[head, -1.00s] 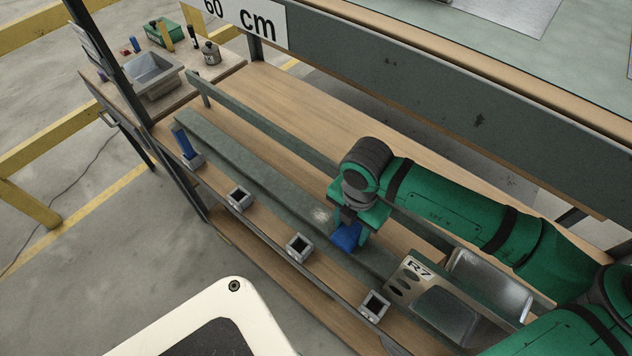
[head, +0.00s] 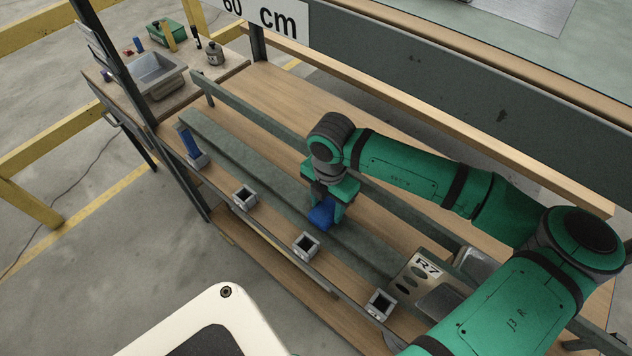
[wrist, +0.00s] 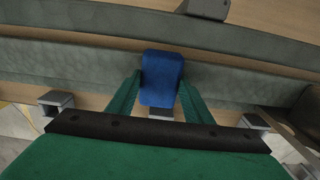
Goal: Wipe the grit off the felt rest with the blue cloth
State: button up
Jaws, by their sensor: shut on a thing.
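The felt rest (head: 255,162) is a long grey-green strip running diagonally along the wooden shelf. It also crosses the wrist view (wrist: 232,86). My gripper (head: 324,209) is shut on the blue cloth (head: 321,217), a small folded pad held at the rest's surface. In the wrist view the cloth (wrist: 161,78) sits between the two green fingers and overlaps the felt. Contact looks likely, but I cannot see the underside. No pale grit shows on the visible felt; the patch under and behind my gripper is hidden.
Small grey square sockets (head: 305,245) line the shelf's front edge; one at the left holds a blue upright piece (head: 189,143). A metal R7 plate (head: 418,276) stands at the right. A grey rail (head: 250,117) runs behind the rest. A grey basin (head: 155,76) is at the far left.

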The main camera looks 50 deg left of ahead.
jog(key=shift+s+a+r, duration=0.1)
jog(key=shift+s+a, duration=0.1)
jog(key=shift+a, duration=1)
jog(key=shift+a+r, duration=0.1)
notch_tip(320, 180, up, 3)
jog(key=shift+w+r, duration=0.1)
jog(key=shift+r, duration=0.05)
jog(key=shift+s+r, duration=0.2)
jog(key=shift+r, duration=2.05)
